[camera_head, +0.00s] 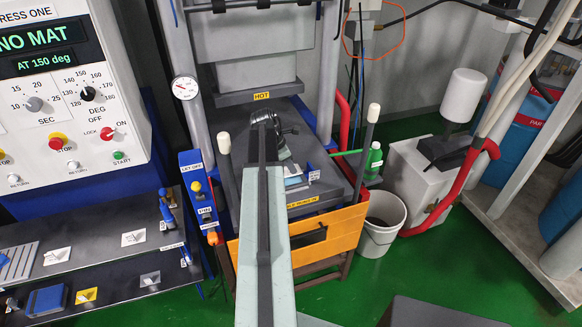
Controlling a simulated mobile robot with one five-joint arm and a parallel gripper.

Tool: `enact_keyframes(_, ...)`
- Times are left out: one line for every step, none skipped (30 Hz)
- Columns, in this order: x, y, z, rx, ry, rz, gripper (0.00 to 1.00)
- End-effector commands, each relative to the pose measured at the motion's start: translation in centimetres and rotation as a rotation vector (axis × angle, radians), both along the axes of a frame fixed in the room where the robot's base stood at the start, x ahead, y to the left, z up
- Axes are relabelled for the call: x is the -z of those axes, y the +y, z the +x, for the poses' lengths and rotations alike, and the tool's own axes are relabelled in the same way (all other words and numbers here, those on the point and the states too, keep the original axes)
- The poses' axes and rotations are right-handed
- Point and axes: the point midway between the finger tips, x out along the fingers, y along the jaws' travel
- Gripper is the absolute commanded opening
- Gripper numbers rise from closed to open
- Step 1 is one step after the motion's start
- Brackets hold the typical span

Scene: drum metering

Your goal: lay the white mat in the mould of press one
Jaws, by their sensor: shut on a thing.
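Press one stands ahead, its upper block (255,75) raised over the dark lower platen (335,195). A small light-blue and grey piece (294,183), perhaps part of the mould, shows on the platen just right of my arm. My gripper (284,140) is over the back of the platen, under the plate marked HOT (262,96). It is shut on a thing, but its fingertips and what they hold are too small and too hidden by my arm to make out. I cannot pick out the white mat for certain. The panel display (38,38) reads NO MAT, AT 150 deg.
A dark bench (110,262) with small white pieces is at left. A green bottle (374,158) and white bucket (382,222) are at right.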

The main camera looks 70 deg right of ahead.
Motion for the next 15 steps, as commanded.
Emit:
enact_keyframes(1.2,0.0,0.0,0.0,0.0,0.0,0.0)
enact_keyframes(1.6,0.0,0.0,0.0,0.0,0.0,0.0)
enact_keyframes(1.9,0.0,0.0,0.0,0.0,0.0,0.0)
enact_keyframes(2.2,0.0,0.0,0.0,0.0,0.0,0.0)
enact_keyframes(2.4,0.0,0.0,0.0,0.0,0.0,0.0)
enact_keyframes(2.6,0.0,0.0,-0.001,0.0,0.0,0.0)
enact_keyframes(2.7,0.0,0.1,-0.001,0.0,0.0,0.0)
enact_keyframes(2.7,0.0,0.1,-0.001,0.0,0.0,0.0)
enact_keyframes(2.8,0.0,0.1,-0.001,0.0,0.0,0.0)
enact_keyframes(2.7,0.0,0.1,-0.001,0.0,0.0,0.0)
enact_keyframes(2.7,0.0,0.1,-0.001,0.0,0.0,0.0)
enact_keyframes(2.7,0.0,0.1,-0.001,0.0,0.0,0.0)
enact_keyframes(2.6,0.0,0.1,-0.001,0.0,0.0,0.0)
enact_keyframes(2.6,0.0,0.1,-0.001,0.0,0.0,0.0)
enact_keyframes(2.6,0.0,0.1,-0.001,0.0,0.0,0.0)
